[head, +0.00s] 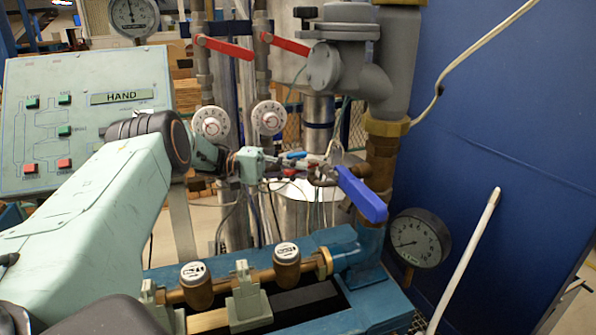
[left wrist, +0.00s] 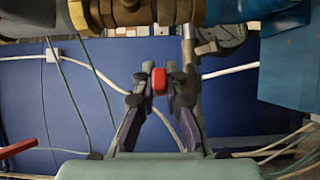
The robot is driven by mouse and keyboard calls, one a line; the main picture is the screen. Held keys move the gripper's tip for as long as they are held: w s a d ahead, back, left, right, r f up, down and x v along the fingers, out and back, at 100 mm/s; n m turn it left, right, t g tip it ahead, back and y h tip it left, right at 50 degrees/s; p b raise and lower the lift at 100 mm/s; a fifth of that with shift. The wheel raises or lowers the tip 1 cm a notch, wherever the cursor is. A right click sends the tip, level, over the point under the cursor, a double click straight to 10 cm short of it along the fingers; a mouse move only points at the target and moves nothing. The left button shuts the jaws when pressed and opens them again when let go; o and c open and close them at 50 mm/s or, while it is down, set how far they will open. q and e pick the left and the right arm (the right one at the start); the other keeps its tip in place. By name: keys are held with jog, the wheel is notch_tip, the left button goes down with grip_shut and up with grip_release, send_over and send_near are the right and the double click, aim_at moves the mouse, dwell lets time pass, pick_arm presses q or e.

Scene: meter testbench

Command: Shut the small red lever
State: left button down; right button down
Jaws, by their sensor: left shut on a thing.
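The small red lever (left wrist: 159,80) shows in the left wrist view as a short red end between the two fingertips of my left gripper (left wrist: 159,78). The fingers touch it on both sides and are shut on it. A metal fitting stands just right of it, below brass pipework. In the head view my left gripper (head: 310,166) reaches in from the left, in front of the pipes and left of a blue lever (head: 361,194). The small red lever is too small and covered there to make out clearly. My right gripper is not in view.
Two larger red levers (head: 225,47) (head: 286,43) sit on upright pipes behind. Two round dials (head: 210,122) (head: 269,117) are close above my left wrist. A pressure gauge (head: 418,238) is at the right, by a blue wall (head: 500,120). Water meters (head: 196,285) sit on the bench below.

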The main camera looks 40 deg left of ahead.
pick_arm(q)
jog(key=shift+s+f, duration=0.1)
jog(key=shift+f, duration=0.1)
jog(key=c, duration=1.8)
grip_release()
jog(key=shift+o, duration=0.6)
jog(key=shift+r, duration=0.15)
jog(key=shift+d, duration=0.15)
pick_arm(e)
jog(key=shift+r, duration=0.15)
